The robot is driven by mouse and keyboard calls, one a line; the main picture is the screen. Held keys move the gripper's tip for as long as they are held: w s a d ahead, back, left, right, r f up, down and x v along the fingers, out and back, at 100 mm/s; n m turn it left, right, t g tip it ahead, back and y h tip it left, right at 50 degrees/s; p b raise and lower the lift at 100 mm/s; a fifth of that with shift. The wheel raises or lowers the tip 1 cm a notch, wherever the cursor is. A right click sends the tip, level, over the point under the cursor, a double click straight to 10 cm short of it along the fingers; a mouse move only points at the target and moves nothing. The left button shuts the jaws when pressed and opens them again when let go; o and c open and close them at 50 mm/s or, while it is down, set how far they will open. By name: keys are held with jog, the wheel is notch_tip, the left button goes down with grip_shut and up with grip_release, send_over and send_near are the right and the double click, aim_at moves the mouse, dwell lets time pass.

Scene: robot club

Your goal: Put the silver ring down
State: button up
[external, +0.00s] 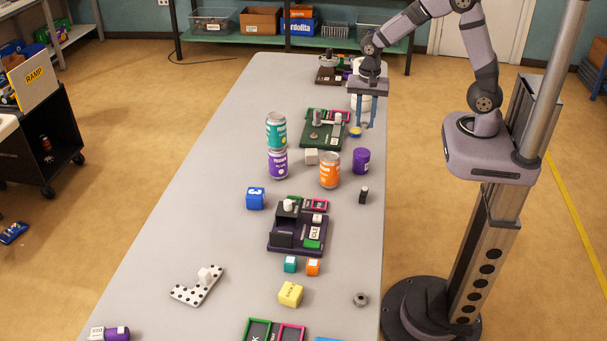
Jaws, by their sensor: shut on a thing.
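My gripper (366,125) points down over the far right part of the table, close to the right edge. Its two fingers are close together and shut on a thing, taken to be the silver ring. The held thing is too small and too hidden between the fingers to make out. A small grey ring-like piece (361,299) lies flat on the near right of the table, far from my gripper.
A yellow-and-blue round piece (354,132) and a green board (318,137) are close by my gripper. A purple can (361,161), an orange can (329,170) and stacked cans (276,131) stand nearer. The table's (190,225) left side is mostly clear.

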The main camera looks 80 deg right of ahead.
aim_at(362, 152)
jog(key=shift+f+p, duration=1)
jog(key=shift+f, duration=3.9)
jog(key=shift+f, duration=0.15)
jog(key=o, duration=1.1)
